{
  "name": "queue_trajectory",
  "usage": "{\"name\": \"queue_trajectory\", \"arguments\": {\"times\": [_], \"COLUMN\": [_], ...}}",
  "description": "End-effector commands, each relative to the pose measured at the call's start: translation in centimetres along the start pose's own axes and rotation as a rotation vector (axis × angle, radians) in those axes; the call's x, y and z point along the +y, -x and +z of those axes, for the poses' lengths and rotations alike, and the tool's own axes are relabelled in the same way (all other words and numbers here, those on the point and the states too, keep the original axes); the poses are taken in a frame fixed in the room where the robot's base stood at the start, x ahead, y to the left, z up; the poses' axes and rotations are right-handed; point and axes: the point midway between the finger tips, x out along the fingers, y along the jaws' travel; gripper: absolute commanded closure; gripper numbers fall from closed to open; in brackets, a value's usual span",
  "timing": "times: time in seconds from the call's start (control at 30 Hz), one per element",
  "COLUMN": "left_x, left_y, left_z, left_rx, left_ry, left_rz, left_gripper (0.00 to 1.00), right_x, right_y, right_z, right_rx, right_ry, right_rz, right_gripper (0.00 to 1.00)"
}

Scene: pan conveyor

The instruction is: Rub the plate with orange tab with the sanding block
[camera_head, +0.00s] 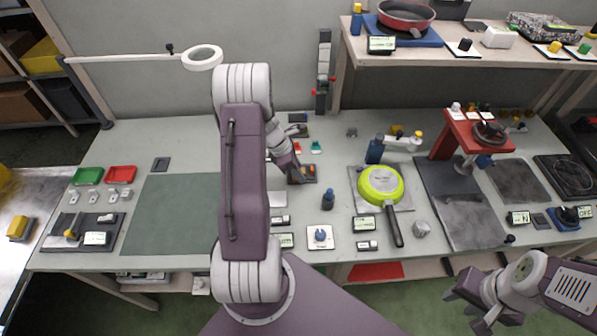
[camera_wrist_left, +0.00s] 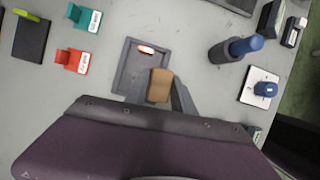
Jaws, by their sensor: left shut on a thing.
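My left gripper (camera_head: 300,174) is low over the middle of the table. In the left wrist view it is shut on a brown block (camera_wrist_left: 160,85), apparently the sanding block. The block is over the near edge of a grey recessed tray (camera_wrist_left: 128,82); I cannot tell whether it touches it. A small orange-and-white piece (camera_wrist_left: 146,49) lies at the tray's far end. I cannot make out for sure which plate has the orange tab; a dark plate with a green tab (camera_wrist_left: 31,40) lies at the upper left. My right gripper (camera_head: 464,311) is open and empty at the front right.
Red (camera_wrist_left: 72,61) and teal (camera_wrist_left: 84,18) labelled holders stand left of the tray. A blue-capped bottle (camera_head: 327,200) stands close on the right. A green pan (camera_head: 380,184) and a red stand (camera_head: 443,146) are further right. The green-grey mat (camera_head: 170,215) at left is clear.

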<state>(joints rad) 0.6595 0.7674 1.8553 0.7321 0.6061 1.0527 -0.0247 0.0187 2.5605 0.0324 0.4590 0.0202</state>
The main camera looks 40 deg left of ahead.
Motion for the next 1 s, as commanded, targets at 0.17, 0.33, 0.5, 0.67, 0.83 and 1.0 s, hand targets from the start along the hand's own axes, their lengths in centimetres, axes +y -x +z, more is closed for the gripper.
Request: {"name": "queue_trajectory", "arguments": {"times": [0.17,0.33,0.5,0.67,0.83,1.0], "left_x": [0.0,0.0,0.0,-0.1,-0.1,-0.1], "left_y": [2.1,3.5,4.9,5.9,5.9,5.9], "left_z": [0.9,1.6,2.2,2.6,2.6,2.6], "left_rx": [0.0,0.0,0.0,0.0,0.0,0.0], "left_ry": [-0.005,-0.008,-0.011,-0.014,-0.015,-0.015], "left_rz": [0.0,-0.002,-0.003,-0.004,-0.004,-0.004], "left_gripper": [1.0,1.0,1.0,1.0,1.0,1.0], "right_x": [-0.1,-0.1,-0.1,-0.1,-0.1,-0.1], "right_y": [2.2,3.7,5.2,6.3,6.3,6.3], "right_z": [-0.3,-0.4,-0.6,-0.7,-0.7,-0.7], "right_rx": [0.001,0.0,0.0,0.0,0.0,0.0], "right_ry": [0.0,0.0,0.0,0.0,0.0,0.0], "right_rz": [0.0,0.0,0.0,0.0,0.0,0.0], "right_gripper": [0.64,0.64,0.64,0.64,0.64,0.64]}}
